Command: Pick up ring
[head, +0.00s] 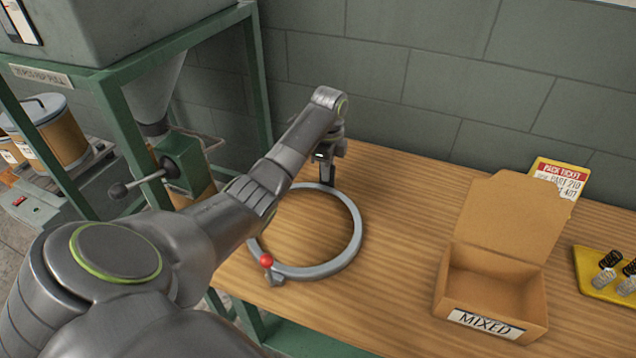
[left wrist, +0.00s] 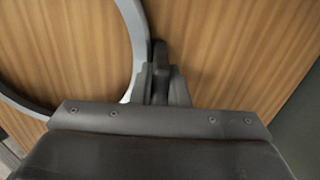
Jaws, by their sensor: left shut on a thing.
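The grey ring (head: 355,240) lies over the wooden table, with a small red ball (head: 266,260) on its near left edge. My left gripper (head: 327,172) is at the far side of the ring, pointing down, and is shut on its rim. In the left wrist view, the ring (left wrist: 138,40) curves along the left and meets the fingers of my left gripper (left wrist: 160,75). I cannot tell whether the ring is touching the table or slightly raised. My right gripper is not in view.
An open cardboard box (head: 490,285) labelled MIXED stands on the wooden table (head: 400,200) at right. A pack ticket (head: 558,178) stands behind it, and a yellow tray (head: 592,275) holds springs. A green-framed machine (head: 105,85) is at left. The table between ring and box is clear.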

